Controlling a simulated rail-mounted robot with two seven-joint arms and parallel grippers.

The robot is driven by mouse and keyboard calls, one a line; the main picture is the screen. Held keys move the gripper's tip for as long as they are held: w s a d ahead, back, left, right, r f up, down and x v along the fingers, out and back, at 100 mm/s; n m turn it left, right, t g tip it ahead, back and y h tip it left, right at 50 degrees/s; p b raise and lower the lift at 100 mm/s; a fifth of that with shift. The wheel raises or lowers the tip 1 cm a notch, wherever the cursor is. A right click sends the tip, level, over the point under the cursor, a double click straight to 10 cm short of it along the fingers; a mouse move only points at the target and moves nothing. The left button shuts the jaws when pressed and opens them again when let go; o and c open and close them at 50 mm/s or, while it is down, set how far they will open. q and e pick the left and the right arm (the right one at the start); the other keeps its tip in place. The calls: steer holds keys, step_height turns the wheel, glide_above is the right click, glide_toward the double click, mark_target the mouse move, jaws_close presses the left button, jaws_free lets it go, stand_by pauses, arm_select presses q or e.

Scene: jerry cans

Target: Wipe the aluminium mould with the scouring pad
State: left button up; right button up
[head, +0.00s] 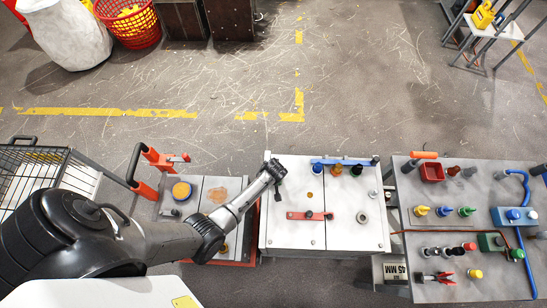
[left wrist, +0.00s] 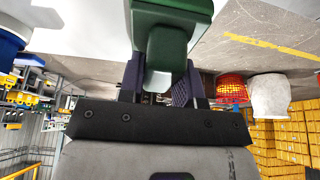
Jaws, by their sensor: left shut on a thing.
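My left gripper (left wrist: 158,85) is shut on a dark green block with a narrower grip (left wrist: 170,45), which looks like the scouring pad. In the head view my left gripper (head: 275,170) is above the left back edge of a pale grey metal two-panel block (head: 345,230). The green block cannot be made out there. Another two-panel grey plate (head: 215,184), with an orange-brown stain (head: 217,195), lies left of it, partly behind my arm. I cannot tell for sure which of the two is the aluminium mould. My right gripper is not in view.
The middle block carries a red bar (head: 308,215), a ring (head: 361,217) and a blue bar with dark caps (head: 345,162). A wire cage (head: 35,170) is left.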

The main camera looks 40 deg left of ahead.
arm_select(q)
step_height(320, 180, up, 3)
steer(key=shift+f+p, duration=0.1)
steer(key=shift+p, duration=0.3)
steer(key=shift+w+d+r+p, duration=0.15)
steer(key=shift+r+p, duration=0.5)
steer(key=shift+p, duration=0.1)
step_height(320, 180, up, 4)
steer(key=p, duration=0.4)
steer(key=shift+r, duration=0.1)
